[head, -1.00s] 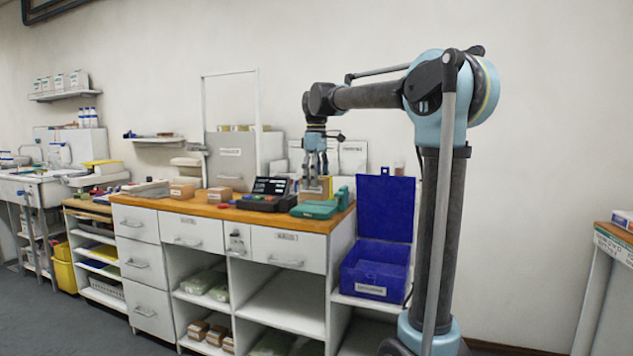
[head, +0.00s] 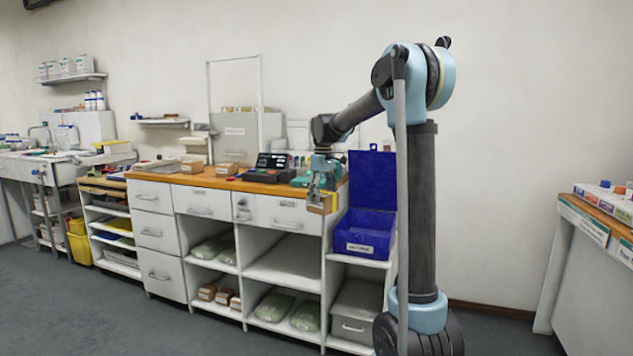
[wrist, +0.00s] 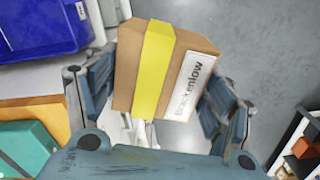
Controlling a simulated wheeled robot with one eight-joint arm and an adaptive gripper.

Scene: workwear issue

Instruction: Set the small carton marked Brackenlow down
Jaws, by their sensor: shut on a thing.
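The small carton (wrist: 180,68) is brown cardboard with a yellow band and a white label reading Brackenlow. My gripper (wrist: 160,95) is shut on it, with a finger on each side in the wrist view. In the head view the carton (head: 320,204) hangs from my gripper (head: 321,192), just in front of the wooden counter's right end. Grey floor shows beyond the carton in the wrist view.
A blue bin (head: 362,236) with a raised lid stands right of the counter (head: 215,180); it also shows at the wrist view's upper left (wrist: 40,28). A teal device (wrist: 22,148) lies on the counter. Open shelves (head: 285,270) are below.

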